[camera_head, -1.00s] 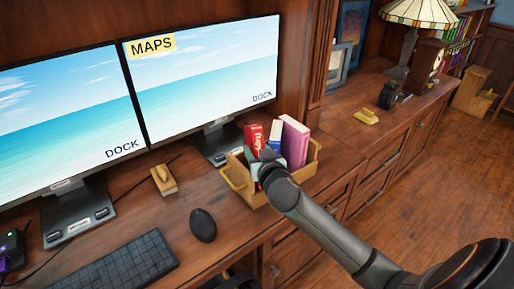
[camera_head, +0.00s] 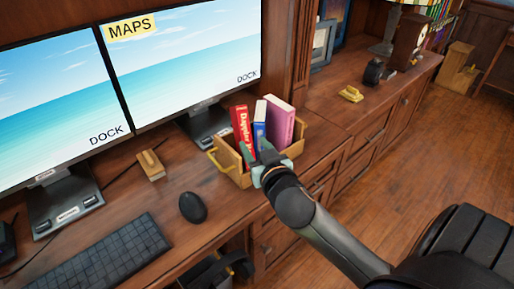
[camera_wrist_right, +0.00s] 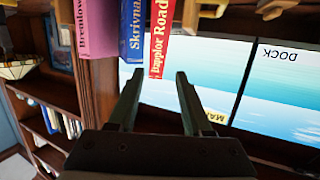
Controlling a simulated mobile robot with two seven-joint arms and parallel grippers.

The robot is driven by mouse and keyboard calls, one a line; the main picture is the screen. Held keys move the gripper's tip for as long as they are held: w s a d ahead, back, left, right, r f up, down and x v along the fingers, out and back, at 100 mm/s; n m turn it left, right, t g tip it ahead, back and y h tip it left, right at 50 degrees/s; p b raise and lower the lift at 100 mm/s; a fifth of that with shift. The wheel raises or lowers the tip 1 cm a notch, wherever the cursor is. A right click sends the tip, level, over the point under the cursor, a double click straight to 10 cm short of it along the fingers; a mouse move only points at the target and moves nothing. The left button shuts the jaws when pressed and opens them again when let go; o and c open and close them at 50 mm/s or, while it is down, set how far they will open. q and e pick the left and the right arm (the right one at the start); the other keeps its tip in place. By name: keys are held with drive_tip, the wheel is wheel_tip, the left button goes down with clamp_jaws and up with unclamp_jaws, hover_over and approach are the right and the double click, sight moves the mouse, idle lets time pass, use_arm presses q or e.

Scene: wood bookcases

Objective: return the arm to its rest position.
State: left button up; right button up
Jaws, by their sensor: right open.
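My right arm comes in from the lower right in the head view. Its gripper (camera_head: 259,158) is at the near side of a wooden box (camera_head: 232,170) on the desk. The box holds a red book (camera_head: 241,128), a blue book (camera_head: 260,122) and a pink book (camera_head: 280,122), all upright. In the right wrist view the gripper (camera_wrist_right: 155,100) is open, with nothing between its two fingers. The red book (camera_wrist_right: 163,40), blue book (camera_wrist_right: 133,28) and pink book (camera_wrist_right: 97,28) show beyond the fingertips. My left gripper is not in view.
A keyboard (camera_head: 90,252), a mouse (camera_head: 193,207) and a small wooden block (camera_head: 150,165) lie left of the box. A yellow item (camera_head: 351,94) lies on the cabinet to the right. Open floor (camera_head: 400,170) is at right.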

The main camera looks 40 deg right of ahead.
drive_tip(key=s+a+f+n+g+y+p, duration=0.2)
drive_tip(key=s+a+f, duration=0.5)
drive_tip(key=f, duration=0.4)
drive_tip(key=s+a+f+n+g+y+p, duration=0.3)
drive_tip(key=s+a+f+y+p, duration=0.2)
drive_tip(key=s+f, duration=0.5)
drive_tip(key=shift+s+a+f+n+g+p, duration=0.15)
drive_tip(key=shift+a+f+n+g+p, duration=0.3)
drive_tip(key=shift+a, duration=0.65)
drive_tip(key=shift+o, duration=0.2)
drive_tip(key=shift+t, duration=0.25)
